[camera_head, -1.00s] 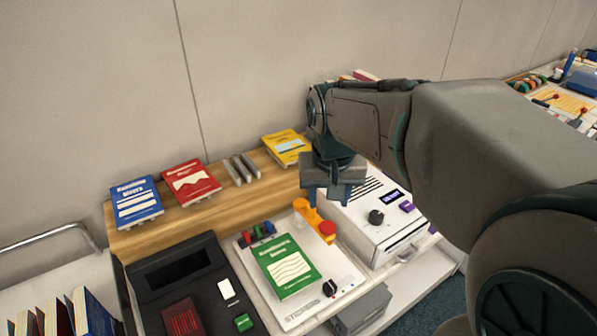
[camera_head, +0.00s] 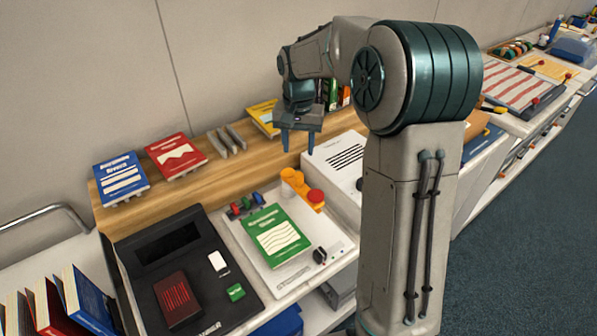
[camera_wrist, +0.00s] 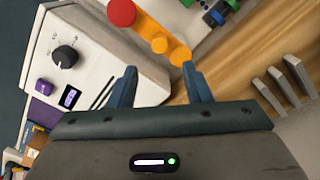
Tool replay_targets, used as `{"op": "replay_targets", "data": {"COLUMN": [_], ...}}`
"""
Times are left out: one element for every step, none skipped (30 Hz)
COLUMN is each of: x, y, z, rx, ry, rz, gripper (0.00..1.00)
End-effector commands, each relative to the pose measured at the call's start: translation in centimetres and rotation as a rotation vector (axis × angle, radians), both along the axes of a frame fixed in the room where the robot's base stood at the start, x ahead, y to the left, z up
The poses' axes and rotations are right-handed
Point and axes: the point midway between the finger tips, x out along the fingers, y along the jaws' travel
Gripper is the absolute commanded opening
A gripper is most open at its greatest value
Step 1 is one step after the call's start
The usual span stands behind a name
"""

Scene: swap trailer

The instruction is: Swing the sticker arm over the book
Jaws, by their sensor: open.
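The sticker arm (camera_head: 302,190) is an orange-yellow bar with a red knob (camera_head: 315,195) at one end. It sits at the back right of the white sticker plate (camera_head: 270,281), beside the green book (camera_head: 277,235), which lies on that plate. In the wrist view the orange arm (camera_wrist: 158,41) and its red knob (camera_wrist: 122,12) show at the top, beyond the fingertips. My gripper (camera_head: 299,149) is open and empty, pointing down above the wooden shelf behind the sticker arm. Its blue fingers also show in the wrist view (camera_wrist: 160,72).
A white machine with a dial (camera_head: 335,160) stands right of the plate, partly hidden by my arm. A black device (camera_head: 175,255) stands at left. Blue (camera_head: 120,178) and red (camera_head: 175,155) books and grey prongs (camera_head: 227,139) are on the wooden shelf.

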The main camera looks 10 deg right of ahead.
Motion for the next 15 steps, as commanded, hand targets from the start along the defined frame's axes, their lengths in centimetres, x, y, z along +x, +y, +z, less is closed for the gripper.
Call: {"op": "replay_targets", "data": {"x": [-0.1,-0.1,-0.1,-0.1,-0.1,-0.2,-0.1,-0.1,-0.1,-0.1,-0.1,-0.1,-0.1,-0.1,-0.1], "y": [0.0,0.0,-0.1,-0.1,-0.1,-0.1,-0.1,-0.1,0.0,0.0,0.0,0.0,0.0,0.0,0.0], "z": [-1.2,-1.8,-2.7,-3.4,-4.0,-4.8,-5.4,-6.0,-6.7,-7.2,-7.6,-8.1,-8.4,-8.8,-9.1], "rx": [0.0,0.0,0.0,0.0,0.001,0.001,0.0,0.0,0.001,0.001,0.001,0.0,0.0,0.0,0.0], "ry": [0.005,0.005,0.006,0.006,0.006,0.005,0.005,0.004,0.004,0.005,0.004,0.003,0.002,0.002,0.001], "rz": [0.0,0.0,-0.001,-0.001,-0.001,0.0,0.0,0.0,-0.001,-0.001,0.0,0.0,0.001,0.001,0.0], "gripper": [0.45,0.45,0.45,0.45,0.45,0.45,0.45,0.45,0.45,0.45,0.45,0.45,0.45,0.45,0.45]}}
